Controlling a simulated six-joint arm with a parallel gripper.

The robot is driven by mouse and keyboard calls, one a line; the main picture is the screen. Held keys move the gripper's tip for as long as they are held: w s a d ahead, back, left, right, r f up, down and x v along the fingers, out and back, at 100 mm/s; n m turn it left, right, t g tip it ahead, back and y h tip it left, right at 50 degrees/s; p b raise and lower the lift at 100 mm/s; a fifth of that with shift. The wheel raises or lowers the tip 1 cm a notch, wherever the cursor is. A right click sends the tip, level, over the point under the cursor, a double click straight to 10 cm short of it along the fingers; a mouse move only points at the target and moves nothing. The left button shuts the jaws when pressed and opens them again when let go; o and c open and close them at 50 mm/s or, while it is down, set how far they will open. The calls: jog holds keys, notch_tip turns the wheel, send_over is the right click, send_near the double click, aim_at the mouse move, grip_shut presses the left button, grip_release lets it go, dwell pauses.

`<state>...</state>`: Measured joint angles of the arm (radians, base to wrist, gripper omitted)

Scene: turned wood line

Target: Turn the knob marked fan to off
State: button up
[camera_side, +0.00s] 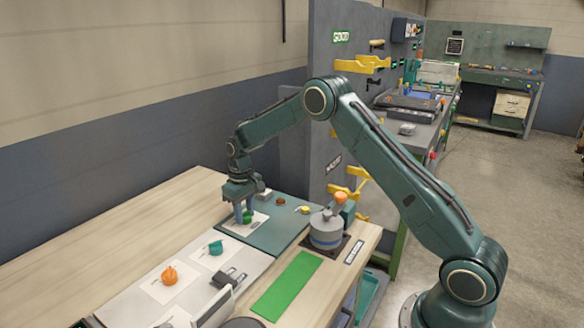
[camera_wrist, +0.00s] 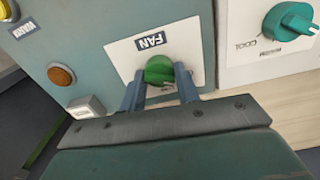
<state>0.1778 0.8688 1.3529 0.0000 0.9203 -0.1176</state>
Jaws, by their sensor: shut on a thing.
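The green fan knob (camera_wrist: 158,70) sits on a white plate (camera_wrist: 118,52) labelled FAN in the wrist view. My gripper (camera_wrist: 161,84) is shut on this knob, with one finger on each side of it. The side view also shows my gripper (camera_side: 244,216) at the green knob (camera_side: 248,216), pointing down at the panel. The knob's pointer and any setting marks around it are hidden by my fingers and palm, so its setting cannot be read.
A teal knob (camera_wrist: 289,20) marked COOL and WARM is on a neighbouring plate. An orange knob (camera_side: 170,275) is nearer the camera. A grey cylinder (camera_side: 326,232) stands to the right.

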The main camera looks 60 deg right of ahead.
jog(key=o, duration=1)
jog(key=shift+r, duration=0.15)
notch_tip(320, 180, up, 14)
jog(key=shift+f, duration=0.25)
jog(key=shift+r, duration=0.1)
dwell(0.3)
